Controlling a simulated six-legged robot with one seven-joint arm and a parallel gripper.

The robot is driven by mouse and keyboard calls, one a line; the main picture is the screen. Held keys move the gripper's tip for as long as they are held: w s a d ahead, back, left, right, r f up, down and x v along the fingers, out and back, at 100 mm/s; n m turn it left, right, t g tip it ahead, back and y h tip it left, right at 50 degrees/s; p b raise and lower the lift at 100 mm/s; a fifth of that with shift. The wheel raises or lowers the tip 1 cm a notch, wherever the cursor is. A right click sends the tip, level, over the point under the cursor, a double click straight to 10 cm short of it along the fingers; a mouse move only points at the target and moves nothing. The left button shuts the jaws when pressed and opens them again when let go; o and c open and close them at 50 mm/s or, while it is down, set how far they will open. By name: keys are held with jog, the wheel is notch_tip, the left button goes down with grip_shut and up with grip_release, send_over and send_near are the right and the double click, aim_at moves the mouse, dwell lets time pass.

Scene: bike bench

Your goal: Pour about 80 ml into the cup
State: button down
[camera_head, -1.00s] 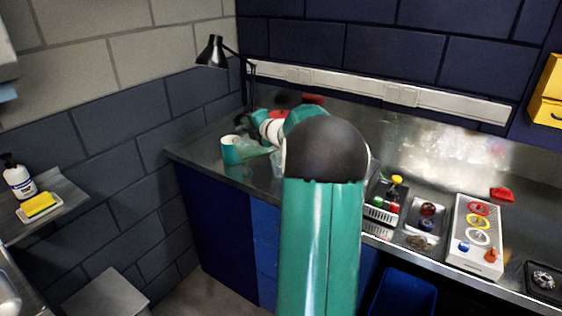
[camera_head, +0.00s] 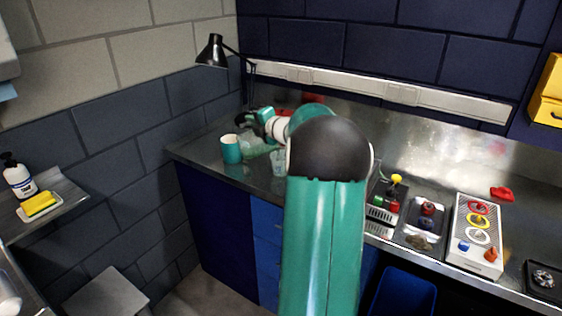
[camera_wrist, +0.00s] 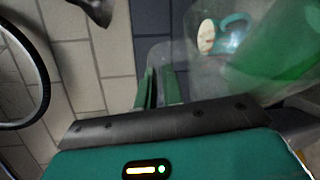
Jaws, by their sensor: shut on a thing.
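The teal cup (camera_head: 231,151) stands upright on the steel bench near its left end, and its pale inside shows at the top. In the wrist view the cup (camera_wrist: 222,36) appears beyond a large see-through vessel. This clear jug (camera_wrist: 285,45) has green in it and shows tilted in this view. In the head view the jug (camera_head: 262,149) is a faint greenish shape just right of the cup. My gripper (camera_wrist: 160,90) is shut on the jug; the exact grip is partly hidden. I cannot make out a stream or the level in the cup.
A black desk lamp (camera_head: 212,52) stands behind my gripper in the corner. A clear container (camera_head: 278,163) sits right of the jug, partly behind my arm. Trays of small parts (camera_head: 427,220) and a perforated box (camera_head: 476,235) fill the bench's right side.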

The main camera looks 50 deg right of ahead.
aim_at(239, 137)
jog(key=shift+s+d+r+m+p, duration=0.25)
jog(key=shift+d+p, duration=0.15)
jog(key=shift+d, duration=0.05)
jog(key=shift+s+d+r+m+p, duration=0.2)
jog(key=shift+s+d+m+p, duration=0.05)
jog(key=shift+d+p, duration=0.15)
dwell(2.3)
jog(key=w+a+f+n, duration=0.1)
jog(key=a, duration=0.1)
jog(key=w+a+f+n+g, duration=0.1)
jog(key=w+a+f+n, duration=0.1)
jog(key=a, duration=0.1)
jog(key=shift+w+a+f+n+h, duration=0.3)
jog(key=shift+w+a+f, duration=0.05)
jog(key=shift+s+d+f+n+g, duration=0.1)
jog(key=shift+f+n+g, duration=0.2)
jog(key=shift+f+g, duration=0.1)
jog(key=shift+a+f, duration=0.1)
jog(key=shift+a, duration=0.1)
jog(key=w+a+f+n+g+h+b, duration=0.3)
jog(key=a+f+n, duration=0.4)
jog(key=f, duration=0.3)
jog(key=shift+w+a+n+h+b, duration=0.3)
jog(key=shift+w+a+h+b, duration=0.25)
jog(key=shift+w, duration=0.55)
jog(key=shift+d+f, duration=0.1)
jog(key=shift+f, duration=0.05)
